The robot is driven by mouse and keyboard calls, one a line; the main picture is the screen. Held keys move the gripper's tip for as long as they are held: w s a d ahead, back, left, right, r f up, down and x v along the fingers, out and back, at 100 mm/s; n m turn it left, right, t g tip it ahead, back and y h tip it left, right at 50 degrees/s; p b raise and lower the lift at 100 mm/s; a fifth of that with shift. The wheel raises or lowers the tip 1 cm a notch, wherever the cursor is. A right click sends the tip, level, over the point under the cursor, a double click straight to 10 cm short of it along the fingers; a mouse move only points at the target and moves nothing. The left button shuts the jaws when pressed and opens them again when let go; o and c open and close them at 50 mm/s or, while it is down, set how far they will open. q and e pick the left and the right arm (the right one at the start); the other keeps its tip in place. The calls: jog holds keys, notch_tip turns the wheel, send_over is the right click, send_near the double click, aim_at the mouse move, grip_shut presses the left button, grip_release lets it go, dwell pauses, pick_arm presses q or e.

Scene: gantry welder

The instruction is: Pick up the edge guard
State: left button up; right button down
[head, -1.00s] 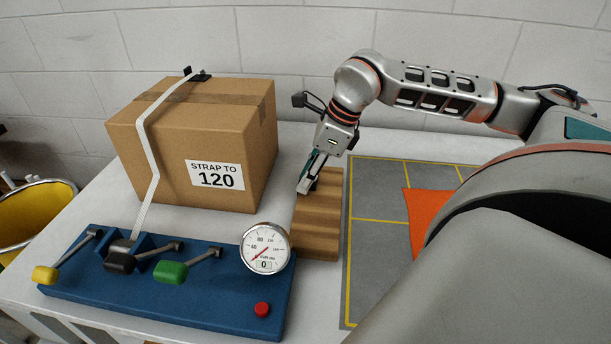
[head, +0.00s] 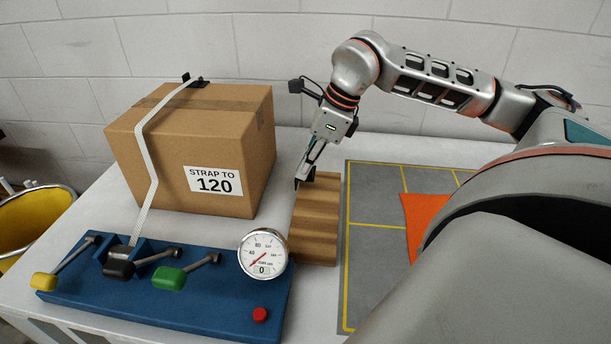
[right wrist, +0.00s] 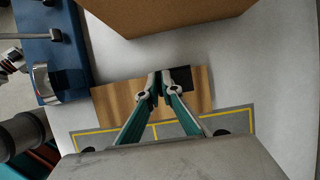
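A black edge guard (right wrist: 187,88) is at my right gripper's fingertips, at the wooden block; in the head view only small dark parts of it show by the fingers. My right gripper (right wrist: 163,82) points down with its fingers close together, and looks shut on a thin part of the guard. In the head view the right gripper (head: 304,178) is at the far left edge of the block. Whether the guard still touches the block is hard to tell. Another black corner piece (head: 194,81) sits on the carton's top edge by the strap. My left gripper is not in view.
The striped wooden block (head: 318,225) lies between the carton (head: 190,150) and a grey mat (head: 375,260) with yellow lines and an orange sheet (head: 425,218). In front stand a blue strapping unit (head: 200,305) with levers and a round gauge (head: 263,254). A wall is behind.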

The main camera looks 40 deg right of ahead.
notch_tip(320, 180, up, 16)
jog(key=p, duration=0.4)
jog(key=shift+f, duration=0.15)
